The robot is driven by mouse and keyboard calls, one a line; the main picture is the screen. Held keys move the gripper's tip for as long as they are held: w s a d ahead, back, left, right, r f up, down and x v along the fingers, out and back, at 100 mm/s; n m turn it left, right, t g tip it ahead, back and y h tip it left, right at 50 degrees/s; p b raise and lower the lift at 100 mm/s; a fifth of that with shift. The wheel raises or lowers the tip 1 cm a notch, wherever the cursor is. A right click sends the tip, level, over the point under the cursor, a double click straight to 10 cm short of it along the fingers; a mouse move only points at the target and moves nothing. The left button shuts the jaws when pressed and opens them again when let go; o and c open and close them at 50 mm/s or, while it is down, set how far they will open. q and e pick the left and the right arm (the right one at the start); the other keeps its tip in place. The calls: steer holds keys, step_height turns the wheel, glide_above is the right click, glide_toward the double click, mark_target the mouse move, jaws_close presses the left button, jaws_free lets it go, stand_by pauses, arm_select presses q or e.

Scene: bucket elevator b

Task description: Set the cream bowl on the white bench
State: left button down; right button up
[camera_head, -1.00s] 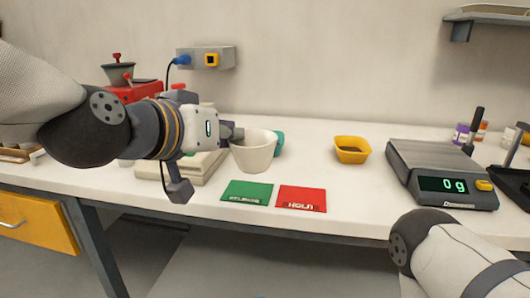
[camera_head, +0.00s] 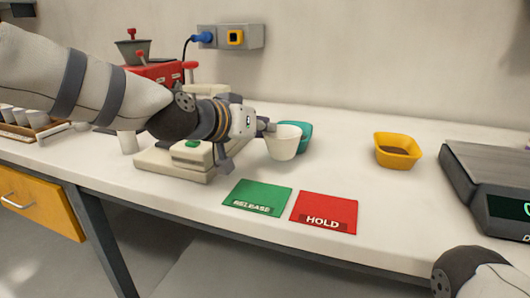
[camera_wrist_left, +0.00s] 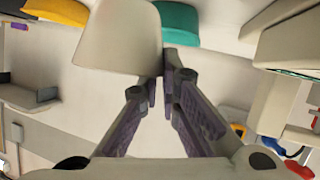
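The cream bowl (camera_head: 283,147) is upright at my left gripper (camera_head: 267,127), just in front of a teal bowl (camera_head: 303,136) that it partly hides. In the left wrist view, the gripper's fingers (camera_wrist_left: 166,78) are close together at the cream bowl's wall (camera_wrist_left: 120,38) and look shut on it. The cream bowl is over the white bench (camera_head: 180,199) or touching it; I cannot tell if there is a gap. My right gripper is out of view; only part of that arm shows at lower right.
A green RELEASE card (camera_head: 257,197) and a red HOLD card (camera_head: 324,212) lie in front. A yellow bowl (camera_head: 397,150) with dark contents and a scale (camera_head: 490,180) stand to the right. A red grinder (camera_head: 150,72) and a pale device (camera_head: 180,160) are left. Bench is clear behind the red card.

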arm_select(q)
steer(key=shift+w+f, duration=0.45)
steer(key=shift+f, duration=0.05)
steer(key=shift+w+a+f, duration=0.1)
steer(key=shift+w+f, duration=0.1)
steer(key=shift+f, duration=0.75)
steer(key=shift+w+f, duration=0.2)
steer(key=shift+f, duration=0.7)
steer(key=shift+f, duration=0.15)
steer(key=c, duration=1.8)
jaws_free()
steer(key=shift+o, duration=0.2)
